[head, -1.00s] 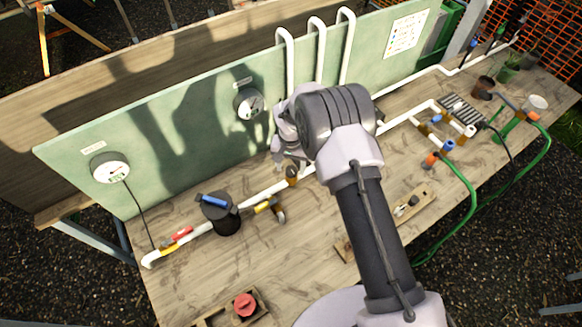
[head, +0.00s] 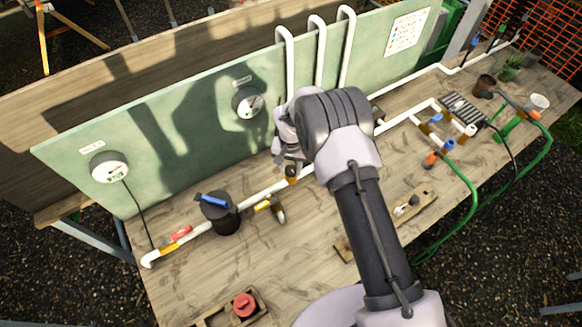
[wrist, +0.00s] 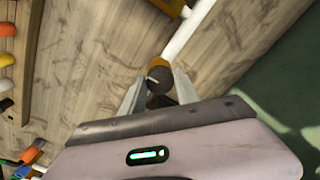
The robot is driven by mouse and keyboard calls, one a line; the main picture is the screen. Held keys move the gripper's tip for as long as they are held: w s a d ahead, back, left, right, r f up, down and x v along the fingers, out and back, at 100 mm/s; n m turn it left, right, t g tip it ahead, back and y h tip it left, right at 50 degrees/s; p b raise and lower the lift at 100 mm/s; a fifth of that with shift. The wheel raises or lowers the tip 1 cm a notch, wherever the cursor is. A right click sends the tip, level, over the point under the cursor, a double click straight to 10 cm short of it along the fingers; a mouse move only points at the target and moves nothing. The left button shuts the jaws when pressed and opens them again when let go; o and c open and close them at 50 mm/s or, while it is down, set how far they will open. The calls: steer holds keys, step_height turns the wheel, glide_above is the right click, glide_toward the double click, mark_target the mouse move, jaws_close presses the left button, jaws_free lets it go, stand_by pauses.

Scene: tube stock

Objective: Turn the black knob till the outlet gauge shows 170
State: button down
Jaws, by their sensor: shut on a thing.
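The black knob (wrist: 158,80) sits on a brass fitting on the white pipe. In the wrist view my gripper (wrist: 158,92) is shut on the knob, one finger on each side of it. In the head view my gripper (head: 286,160) is above the pipe, and my wrist and arm hide most of it; the brass fitting (head: 291,173) shows just below. Two round white gauges are on the green board: one near the middle (head: 248,102) and one at the left (head: 109,168). Their labels and readings are too small to read.
A red button (head: 245,304) is at the front. White pipes rise behind my arm.

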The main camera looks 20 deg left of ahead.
steer(key=shift+f, duration=0.1)
steer(key=n+b, duration=0.6)
steer(key=n, duration=0.2)
steer(key=shift+n, duration=0.4)
steer(key=n+b, duration=0.1)
steer(key=n, duration=0.8)
steer(key=shift+n+b, duration=0.3)
steer(key=shift+b, duration=0.05)
steer(key=shift+n, duration=0.3)
steer(key=c, duration=0.9)
jaws_free()
steer(key=shift+a, duration=0.1)
